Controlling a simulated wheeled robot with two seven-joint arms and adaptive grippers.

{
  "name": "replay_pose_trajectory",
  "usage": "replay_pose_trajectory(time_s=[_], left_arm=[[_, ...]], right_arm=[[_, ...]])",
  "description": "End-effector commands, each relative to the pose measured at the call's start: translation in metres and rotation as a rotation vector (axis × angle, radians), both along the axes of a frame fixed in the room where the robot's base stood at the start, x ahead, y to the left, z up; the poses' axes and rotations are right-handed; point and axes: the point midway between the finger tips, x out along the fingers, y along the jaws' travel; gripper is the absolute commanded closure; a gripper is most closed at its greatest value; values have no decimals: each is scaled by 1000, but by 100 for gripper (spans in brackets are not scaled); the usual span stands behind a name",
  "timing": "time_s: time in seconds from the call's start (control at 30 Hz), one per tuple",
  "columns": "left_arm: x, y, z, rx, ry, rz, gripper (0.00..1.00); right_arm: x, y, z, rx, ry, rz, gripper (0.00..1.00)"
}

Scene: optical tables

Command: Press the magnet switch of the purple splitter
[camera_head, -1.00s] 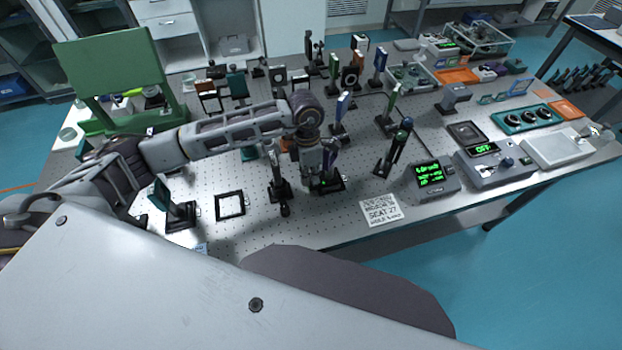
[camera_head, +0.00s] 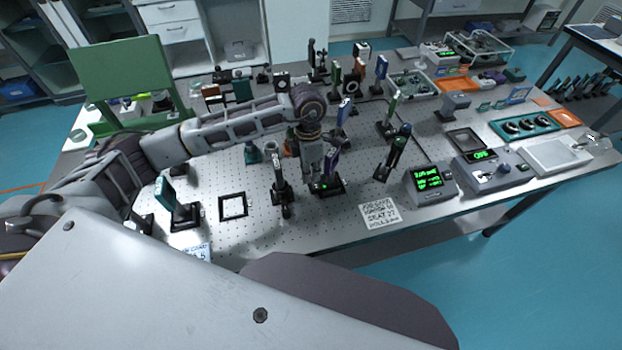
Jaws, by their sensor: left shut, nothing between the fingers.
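The purple splitter (camera_head: 331,160) stands upright on a black magnetic base (camera_head: 332,187) near the front middle of the table. A small green light shows on the left part of the base. My left gripper (camera_head: 311,178) points down just left of the purple plate, with its fingers shut and empty. Its tips are close to the lit part of the base; I cannot tell whether they touch it. The switch itself is too small to make out. My right gripper is not in view.
A black post mount (camera_head: 280,188) stands close on the left and a green-topped mount (camera_head: 391,158) on the right. A flat black frame (camera_head: 233,206) and a printed sign (camera_head: 380,213) lie near the front edge. A display box (camera_head: 430,182) stands right of the sign.

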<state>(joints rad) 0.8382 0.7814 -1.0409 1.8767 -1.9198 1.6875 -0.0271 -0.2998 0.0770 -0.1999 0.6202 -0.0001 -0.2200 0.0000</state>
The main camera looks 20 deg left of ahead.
Motion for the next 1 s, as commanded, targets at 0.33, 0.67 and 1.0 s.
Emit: replay_pose_trajectory(time_s=[0.33, 0.67, 1.0], left_arm=[[-2, -3, 31, -2, -4, -1, 100], [-7, -7, 75, -4, -6, -3, 100], [-11, -9, 100, -3, -3, -2, 100]], right_arm=[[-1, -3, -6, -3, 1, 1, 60], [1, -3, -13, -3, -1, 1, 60], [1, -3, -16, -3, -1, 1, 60]])
